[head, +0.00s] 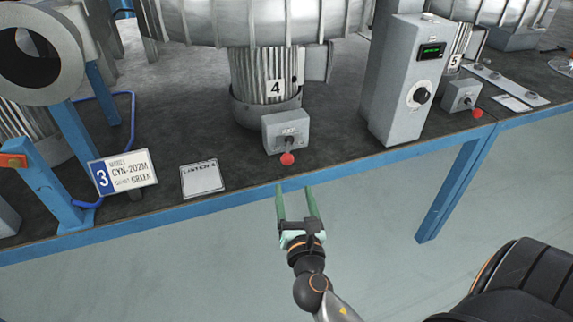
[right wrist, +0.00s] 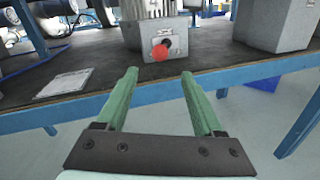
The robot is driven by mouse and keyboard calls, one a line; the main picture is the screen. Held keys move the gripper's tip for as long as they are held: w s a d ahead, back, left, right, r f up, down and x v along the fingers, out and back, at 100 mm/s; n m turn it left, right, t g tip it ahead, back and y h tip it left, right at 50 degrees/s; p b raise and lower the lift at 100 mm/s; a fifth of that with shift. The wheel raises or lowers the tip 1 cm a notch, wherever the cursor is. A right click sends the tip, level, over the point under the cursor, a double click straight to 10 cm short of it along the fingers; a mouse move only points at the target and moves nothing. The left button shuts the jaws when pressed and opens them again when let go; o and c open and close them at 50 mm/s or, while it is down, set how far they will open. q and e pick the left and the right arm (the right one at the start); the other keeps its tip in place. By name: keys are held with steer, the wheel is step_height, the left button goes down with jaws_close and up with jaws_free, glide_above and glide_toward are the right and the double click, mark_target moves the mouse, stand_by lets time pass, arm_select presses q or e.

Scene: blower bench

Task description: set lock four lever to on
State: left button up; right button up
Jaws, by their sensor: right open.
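The lock four lever has a red ball knob (head: 287,159) on a short dark stem. It sticks out of the front of a small grey lock box (head: 272,131), below the ribbed cylinder marked 4 (head: 276,88). In the right wrist view the red knob (right wrist: 159,52) is ahead of the fingers, a little left of the middle between them. My right gripper (head: 298,189) is open and empty, with green fingers pointing at the lever. It is in front of the bench edge, apart from the knob. The lettering on the box is too small to read. My left gripper is not in view.
A grey control box (head: 408,85) with a green display and a dial stands to the right. Another red-knobbed lever box (head: 462,95) is farther right. A white card (head: 202,178) and a sign (head: 123,174) lie left. The blue bench edge (head: 352,166) runs across.

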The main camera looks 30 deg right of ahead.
mark_target(288, 164)
steer(key=x, duration=1.2)
steer(key=shift+w+d, duration=0.1)
steer(key=shift+d, duration=0.05)
jaws_close()
stand_by(1.0)
